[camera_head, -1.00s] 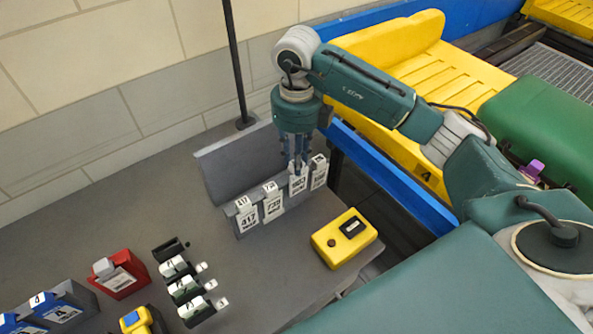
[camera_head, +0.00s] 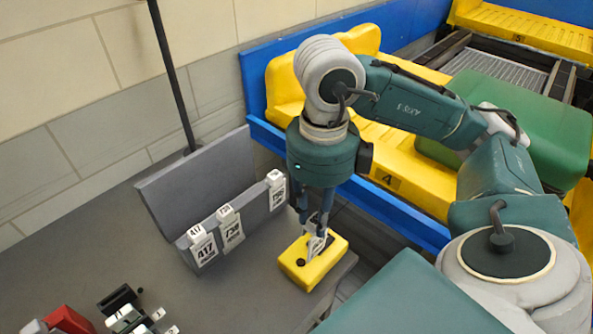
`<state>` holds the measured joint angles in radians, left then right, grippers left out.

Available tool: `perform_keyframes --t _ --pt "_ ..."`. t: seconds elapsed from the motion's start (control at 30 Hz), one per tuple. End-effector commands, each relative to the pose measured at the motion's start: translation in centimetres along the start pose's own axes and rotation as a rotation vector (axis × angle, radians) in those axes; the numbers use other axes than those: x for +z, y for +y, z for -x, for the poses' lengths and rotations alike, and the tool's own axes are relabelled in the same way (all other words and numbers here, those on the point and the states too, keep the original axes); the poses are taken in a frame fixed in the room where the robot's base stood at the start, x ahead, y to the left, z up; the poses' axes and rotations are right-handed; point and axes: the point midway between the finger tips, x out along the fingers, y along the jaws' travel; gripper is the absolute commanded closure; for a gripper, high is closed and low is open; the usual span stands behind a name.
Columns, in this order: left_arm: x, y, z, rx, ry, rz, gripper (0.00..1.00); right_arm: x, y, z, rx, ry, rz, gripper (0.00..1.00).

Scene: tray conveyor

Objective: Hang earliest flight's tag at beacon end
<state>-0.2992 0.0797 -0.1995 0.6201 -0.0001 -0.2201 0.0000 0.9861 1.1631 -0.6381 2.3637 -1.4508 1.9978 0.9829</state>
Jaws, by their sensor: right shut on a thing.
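A grey rack (camera_head: 187,233) carries white tags along its front edge: a tag reading 417 (camera_head: 204,250) at the left end, one that looks like 739 (camera_head: 231,233) beside it, and one (camera_head: 277,195) at the right end whose print is too small to read. There is a gap between the second tag and the right-end one. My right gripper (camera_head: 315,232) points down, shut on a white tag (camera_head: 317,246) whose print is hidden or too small. It holds the tag in front of the rack, over the yellow box in this view. My left gripper is out of view.
The yellow box (camera_head: 300,276) with a dark button stands on the grey table right of the rack. A dark pole (camera_head: 172,75) rises behind the rack. Black-and-white devices (camera_head: 128,316) and a red block (camera_head: 68,321) are at bottom left. Yellow conveyor trays (camera_head: 400,187) lie beyond a blue rail.

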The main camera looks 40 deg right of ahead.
Motion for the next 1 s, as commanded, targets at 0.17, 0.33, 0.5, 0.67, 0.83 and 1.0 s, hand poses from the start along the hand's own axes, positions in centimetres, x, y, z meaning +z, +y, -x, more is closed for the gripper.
perform_keyframes --t 0.17,0.33,0.5,0.67,0.83,1.0 --pt "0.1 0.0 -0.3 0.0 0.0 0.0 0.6 -0.9 0.0 0.0 -0.001 0.0 0.001 1.0" --pt "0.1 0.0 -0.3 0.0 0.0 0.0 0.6 -1.0 0.0 0.0 0.0 0.0 0.0 1.0" --pt "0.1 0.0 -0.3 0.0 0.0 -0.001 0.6 -1.0 0.0 0.0 0.0 0.0 0.0 1.0" --pt "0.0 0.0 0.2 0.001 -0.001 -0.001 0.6 -1.0 0.0 0.6 0.0 -0.001 0.001 1.0" --pt "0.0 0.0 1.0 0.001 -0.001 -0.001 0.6 -0.9 0.0 1.6 0.0 -0.001 0.001 1.0" --pt "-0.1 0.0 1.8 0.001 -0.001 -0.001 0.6 -0.9 0.0 2.6 0.001 -0.001 0.001 1.0"
